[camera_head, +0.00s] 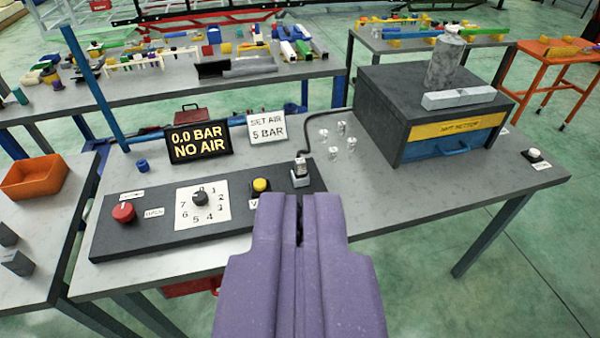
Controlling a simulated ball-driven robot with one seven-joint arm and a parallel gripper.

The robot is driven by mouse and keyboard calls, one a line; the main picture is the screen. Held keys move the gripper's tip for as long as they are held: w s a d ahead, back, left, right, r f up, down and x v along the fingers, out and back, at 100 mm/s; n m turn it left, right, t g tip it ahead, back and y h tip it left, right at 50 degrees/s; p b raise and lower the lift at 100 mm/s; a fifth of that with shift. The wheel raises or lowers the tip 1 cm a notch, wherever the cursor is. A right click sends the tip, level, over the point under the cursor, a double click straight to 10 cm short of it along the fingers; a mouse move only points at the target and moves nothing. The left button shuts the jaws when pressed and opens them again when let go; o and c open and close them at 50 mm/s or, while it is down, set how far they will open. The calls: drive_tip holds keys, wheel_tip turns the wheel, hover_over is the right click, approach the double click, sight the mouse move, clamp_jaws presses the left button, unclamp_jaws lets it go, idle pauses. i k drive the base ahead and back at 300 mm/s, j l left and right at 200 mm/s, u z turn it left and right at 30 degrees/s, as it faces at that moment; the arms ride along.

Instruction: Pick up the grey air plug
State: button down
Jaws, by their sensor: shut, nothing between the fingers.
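A small grey plug (300,172), which looks like the air plug, stands at the right end of the dark control panel (135,235). A dark hose (318,150) runs from its top towards the back of the bench. My purple gripper (299,202) is in the lower middle, its tips pointing away from me towards the panel's right end. The jaws are shut and empty. The tips show just below the plug in the picture, apart from it. My fingers hide part of the panel's right edge and the bench front.
The panel carries a red knob (123,212), a numbered dial (200,199) and a yellow button (261,186). A "0.0 BAR NO AIR" display (198,140) and "SET AIR 5 BAR" sign (267,130) stand behind. Clear fittings (334,153) and a large dark box (385,115) are right.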

sight(299, 171)
drive_tip(key=i+l+u, duration=0.35)
drive_tip(key=i, duration=0.3)
drive_tip(key=i+l+u, duration=0.35)
drive_tip(key=i, duration=0.3)
drive_tip(key=i+l+u, duration=0.35)
drive_tip(key=i+l, duration=0.2)
drive_tip(key=l, duration=0.2)
